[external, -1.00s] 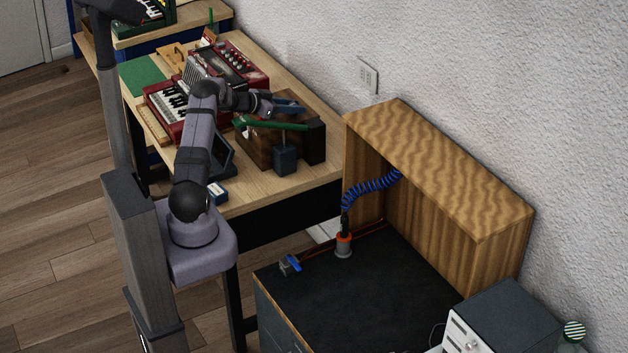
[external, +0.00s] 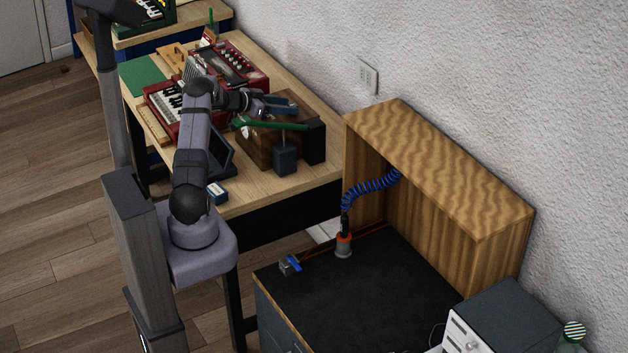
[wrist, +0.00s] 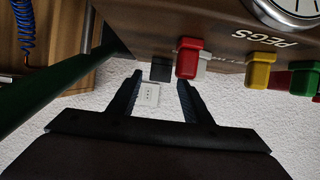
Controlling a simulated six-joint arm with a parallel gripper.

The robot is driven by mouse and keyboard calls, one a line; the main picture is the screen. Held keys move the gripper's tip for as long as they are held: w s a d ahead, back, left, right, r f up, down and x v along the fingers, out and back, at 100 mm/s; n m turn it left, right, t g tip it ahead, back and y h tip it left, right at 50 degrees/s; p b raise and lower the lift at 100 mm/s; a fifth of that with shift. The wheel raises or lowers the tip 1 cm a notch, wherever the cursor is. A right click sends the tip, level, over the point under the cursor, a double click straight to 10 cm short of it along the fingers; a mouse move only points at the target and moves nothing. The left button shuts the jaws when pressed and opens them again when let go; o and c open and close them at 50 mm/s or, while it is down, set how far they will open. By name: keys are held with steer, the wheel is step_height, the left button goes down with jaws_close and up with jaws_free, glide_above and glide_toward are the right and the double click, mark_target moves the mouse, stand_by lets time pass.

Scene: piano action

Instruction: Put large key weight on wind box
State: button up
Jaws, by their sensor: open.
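A wooden box (external: 257,150), likely the wind box, stands on the bench in the external view, with a green bar (external: 272,124) across its top. My gripper (external: 277,104) is above the back of this box. In the wrist view my gripper (wrist: 157,84) is open, with its fingers apart and no object visibly gripped. A dark square block (wrist: 160,69) and a red peg (wrist: 187,60) show just beyond the fingertips. I cannot tell which piece is the large key weight; a dark block (external: 285,158) also hangs at the front of the box.
The green bar (wrist: 50,88) runs close on the left. A red accordion (external: 225,68) lies left of the gripper; the wall is behind.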

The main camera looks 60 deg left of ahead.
steer(key=shift+v, duration=0.95)
steer(key=shift+w+d+r+y, duration=0.7)
steer(key=shift+w+d+r, duration=0.95)
steer(key=shift+r, duration=2.7)
steer(key=d+f+n+g+y, duration=0.2)
steer(key=d+f+g+y, duration=0.1)
steer(key=d, duration=1)
steer(key=s+d+f+g+h, duration=0.1)
steer(key=s+d+f+g, duration=0.2)
steer(key=s+d, duration=0.5)
steer(key=s+d+f+m+g+h, duration=0.1)
steer(key=s+d+f+g, duration=0.3)
steer(key=s+d, duration=0.5)
steer(key=s+d+f+m+g+h, duration=0.1)
steer(key=s+d+f+g+h, duration=0.1)
steer(key=s+d, duration=0.7)
steer(key=s+f+g, duration=0.1)
steer(key=s+f, duration=0.1)
steer(key=s, duration=0.1)
steer(key=shift+d+f+g, duration=0.2)
steer(key=shift+f+g, duration=0.1)
steer(key=shift+f, duration=0.05)
